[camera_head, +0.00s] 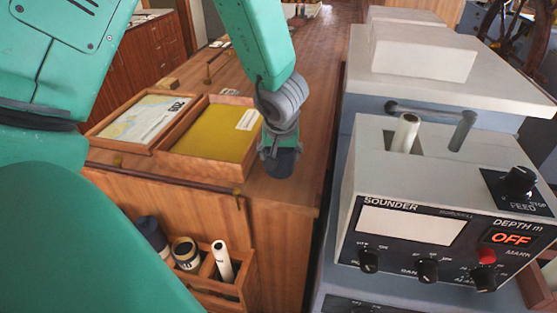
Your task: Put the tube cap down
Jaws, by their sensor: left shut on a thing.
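My left gripper (281,150) points down over the wooden counter, right of the yellow-lined tray. It is shut on a dark, round piece, which looks like the tube cap (281,165). The cap is at or just above the bare counter top near its right end; I cannot tell whether it touches. The fingers are small and partly merge with the cap. A dark blue tube (151,234) stands tilted in the wooden rack at the lower left, partly hidden by my green arm. My right gripper is not in view.
A wooden tray with a yellow bottom (207,138) and a chart tray (139,121) lie on the counter (293,196). The rack (225,287) also holds rolls. The grey sounder console (380,185) stands at right, across a narrow gap. Some counter beside the cap is bare.

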